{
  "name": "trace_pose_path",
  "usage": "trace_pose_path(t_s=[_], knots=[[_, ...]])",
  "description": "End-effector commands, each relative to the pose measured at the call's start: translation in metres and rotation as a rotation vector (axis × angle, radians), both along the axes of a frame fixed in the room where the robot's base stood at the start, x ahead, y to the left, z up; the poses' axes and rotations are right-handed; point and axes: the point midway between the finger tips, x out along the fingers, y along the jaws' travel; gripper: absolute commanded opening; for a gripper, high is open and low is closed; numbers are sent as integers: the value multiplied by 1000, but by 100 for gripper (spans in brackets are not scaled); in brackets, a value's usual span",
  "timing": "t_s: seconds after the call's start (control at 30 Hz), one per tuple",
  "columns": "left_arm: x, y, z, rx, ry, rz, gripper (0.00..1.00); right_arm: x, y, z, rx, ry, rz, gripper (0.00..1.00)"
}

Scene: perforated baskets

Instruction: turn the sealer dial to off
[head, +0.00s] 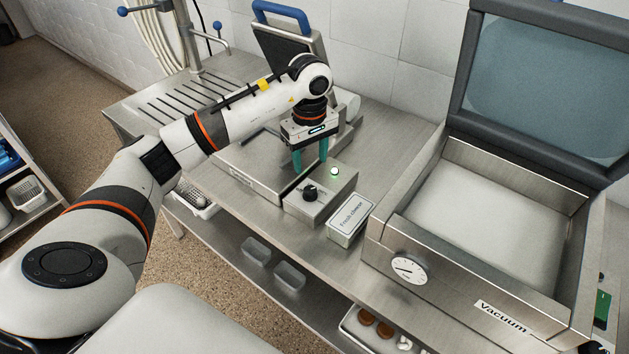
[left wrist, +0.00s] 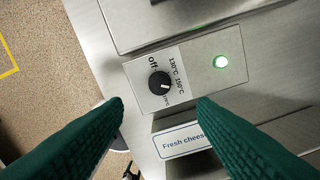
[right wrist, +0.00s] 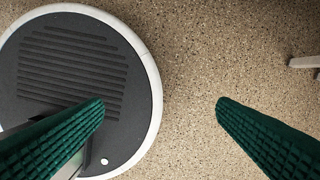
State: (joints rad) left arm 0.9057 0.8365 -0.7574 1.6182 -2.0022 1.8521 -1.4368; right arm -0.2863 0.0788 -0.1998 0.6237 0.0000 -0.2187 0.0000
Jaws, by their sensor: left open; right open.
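The sealer dial (head: 310,193) is a black round knob on the front of a small steel control box (head: 333,193). In the left wrist view the dial (left wrist: 159,84) sits below the word "off", with temperature marks to its right. Its pale pointer mark faces right and slightly down, away from "off". A green lamp (left wrist: 220,61) glows on the box. My left gripper (head: 310,165) is open with green fingers, above and behind the dial, apart from it. Its fingers (left wrist: 160,102) frame the dial from below in its wrist view. My right gripper (right wrist: 160,102) is open and empty above the floor.
A "Fresh cheese" label block (head: 351,221) stands just right of the control box. The large vacuum machine (head: 480,210), lid raised, stands further right. The sealer's raised arm with blue handle (head: 281,14) is behind. A lower shelf holds clear tubs (head: 289,276).

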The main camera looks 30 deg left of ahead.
Motion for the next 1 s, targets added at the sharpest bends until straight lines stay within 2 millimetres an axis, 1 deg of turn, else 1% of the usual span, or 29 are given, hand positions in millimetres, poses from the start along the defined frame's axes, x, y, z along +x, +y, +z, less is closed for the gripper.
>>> trace_pose_path(t_s=[0.03, 0.1, 0.2, 0.37, 0.5, 0.6, 0.7, 0.93, 1.0], knots=[[-2, 0, -8, 0, 7, 0, 52, -11, -1, 6, -1, 15, 0, 81], [-2, 0, -21, -1, 7, 0, 52, -21, -1, 11, -2, 30, 0, 81], [-1, -1, -42, -3, 7, 1, 52, -29, -2, 18, -3, 42, 0, 81], [-1, -1, -72, -2, 5, 0, 52, -24, -2, 28, -4, 35, 1, 81], [-1, -1, -90, -3, 2, 1, 52, -10, -1, 34, -2, 14, 1, 81], [0, -1, -98, -2, 1, -1, 52, -5, -1, 35, -1, 6, 1, 81], [0, 0, -101, -1, -1, -1, 52, -6, -1, 36, -2, 7, 1, 81], [0, 0, -101, -1, -1, -1, 52, -11, -1, 35, -2, 15, 1, 81], [0, 0, -101, -1, -1, -1, 41, -13, -2, 35, -2, 18, 1, 81]])
